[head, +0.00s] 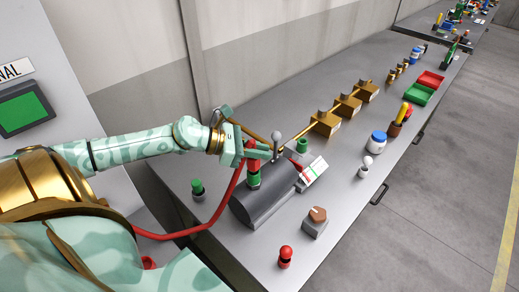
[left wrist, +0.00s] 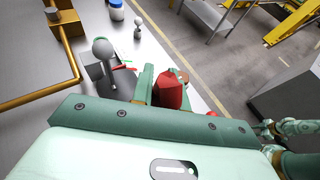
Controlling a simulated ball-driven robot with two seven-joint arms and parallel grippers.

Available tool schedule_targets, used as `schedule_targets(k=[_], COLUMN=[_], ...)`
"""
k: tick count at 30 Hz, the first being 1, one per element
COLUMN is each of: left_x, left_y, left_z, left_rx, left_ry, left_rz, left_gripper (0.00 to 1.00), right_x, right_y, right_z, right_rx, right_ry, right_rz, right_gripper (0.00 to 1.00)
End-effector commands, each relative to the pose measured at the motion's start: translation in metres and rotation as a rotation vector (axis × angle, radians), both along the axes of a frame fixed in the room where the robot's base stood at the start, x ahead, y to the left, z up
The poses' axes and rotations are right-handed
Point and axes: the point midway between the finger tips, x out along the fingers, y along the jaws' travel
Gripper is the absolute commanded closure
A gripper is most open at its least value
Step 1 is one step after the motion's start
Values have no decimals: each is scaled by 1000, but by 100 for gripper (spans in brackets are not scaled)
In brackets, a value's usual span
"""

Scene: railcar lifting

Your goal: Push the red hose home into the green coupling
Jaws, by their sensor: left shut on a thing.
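My left gripper (head: 262,152) is shut on the end piece of the red hose (head: 226,197). In the left wrist view the red end piece (left wrist: 172,92) sits between the green fingers. In the head view the held end points down, directly above the green coupling (head: 254,180) on a dark grey rounded block (head: 262,203). The two appear to meet there; I cannot tell how deep the end sits. The hose hangs from the gripper and curves down to the left. The coupling is hidden in the left wrist view.
A grey ball-topped lever (head: 276,140) and a white card-like panel (head: 313,171) stand close to the gripper. Brass pipes and blocks (head: 326,124) lie behind. A green-topped fitting (head: 197,187), a brown knob (head: 318,215) and a red knob (head: 286,252) stand around the block.

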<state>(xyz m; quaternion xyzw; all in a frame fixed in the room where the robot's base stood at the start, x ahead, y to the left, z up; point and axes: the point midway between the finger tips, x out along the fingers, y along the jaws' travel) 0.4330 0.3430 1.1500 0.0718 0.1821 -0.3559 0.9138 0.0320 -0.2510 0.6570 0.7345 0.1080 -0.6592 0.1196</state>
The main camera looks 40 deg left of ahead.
Motion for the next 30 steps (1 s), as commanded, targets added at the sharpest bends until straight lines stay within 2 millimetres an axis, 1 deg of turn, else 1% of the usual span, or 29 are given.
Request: schedule_targets(k=[12, 13, 14, 15, 25, 30], left_x=[0, 0, 0, 0, -1, -12], left_y=[0, 0, 0, 0, 1, 11], left_z=[-11, -11, -10, -10, -10, -5], left_rx=[0, -1, -1, -1, 0, 0], left_ry=[0, -1, -1, -1, 1, 4], left_rz=[0, 0, 0, 0, 0, 2], left_gripper=[100, 79, 70, 59, 59, 59], right_x=[-1, -1, -1, -1, -1, -1], right_y=[0, 0, 0, 0, -1, -2], right_z=[-10, -9, -9, -9, -9, -8], right_rx=[0, -1, -1, -1, -2, -3], right_ry=[2, 2, 2, 2, 2, 1], right_rz=[0, 0, 0, 0, 1, 1], right_gripper=[64, 64, 64, 64, 64, 64])
